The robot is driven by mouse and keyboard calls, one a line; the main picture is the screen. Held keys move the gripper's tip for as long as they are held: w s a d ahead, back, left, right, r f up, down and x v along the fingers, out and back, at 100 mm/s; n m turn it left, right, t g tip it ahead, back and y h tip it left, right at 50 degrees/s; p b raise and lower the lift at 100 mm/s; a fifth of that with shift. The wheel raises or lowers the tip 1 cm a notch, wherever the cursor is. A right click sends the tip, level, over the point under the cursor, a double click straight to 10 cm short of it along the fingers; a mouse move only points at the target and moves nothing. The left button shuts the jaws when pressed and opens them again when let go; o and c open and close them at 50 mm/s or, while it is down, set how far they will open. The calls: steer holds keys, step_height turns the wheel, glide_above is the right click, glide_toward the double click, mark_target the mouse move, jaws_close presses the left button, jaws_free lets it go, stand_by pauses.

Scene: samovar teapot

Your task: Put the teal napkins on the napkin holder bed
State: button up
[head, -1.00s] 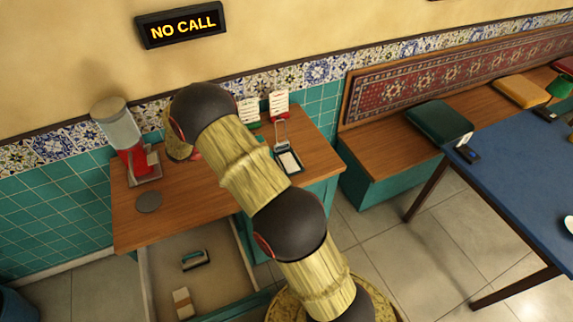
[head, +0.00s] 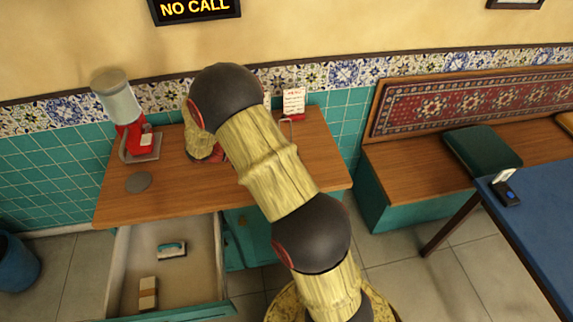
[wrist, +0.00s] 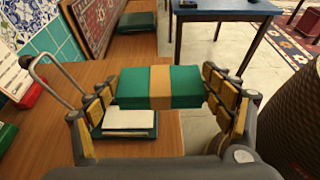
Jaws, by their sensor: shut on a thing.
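The teal napkins (wrist: 186,88), a stack wrapped with an orange band, are held between the yellow-padded fingers of my gripper (wrist: 160,87) in the wrist view. The stack looks level and is above the counter. The napkin holder (wrist: 137,135) is below and behind it, slightly left, with a dark teal base, a white flat top and a bent metal arm (wrist: 42,66) on its left. The stack covers part of the holder, and I cannot tell the gap between them. In the head view my arm hides the gripper, the napkins and most of the holder.
Menu cards (head: 293,101) stand at the back of the wooden counter (head: 180,200). A red dispenser (head: 130,135) and a grey disc (head: 138,182) are at its left. The drawer (head: 190,230) below is open with two small items inside. A blue table (head: 540,220) stands right.

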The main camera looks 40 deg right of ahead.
steer(key=w+d+f, duration=0.1)
steer(key=f, duration=0.1)
steer(key=w+d+f+b, duration=0.1)
steer(key=w+d+f, duration=0.1)
steer(key=w+d+f+b, duration=0.1)
steer(key=f, duration=0.1)
steer(key=shift+w+d, duration=0.15)
steer(key=shift+d, duration=0.2)
steer(key=shift+w+d+f+b, duration=0.3)
steer(key=shift+d+f+b, duration=0.1)
steer(key=shift+f+b, duration=0.15)
steer(key=shift+w+d+f+b, duration=0.1)
steer(key=shift+f+b, duration=0.65)
steer(key=shift+f, duration=0.75)
steer(key=shift+f, duration=0.15)
steer(key=o, duration=1.2)
steer(key=shift+c, duration=0.2)
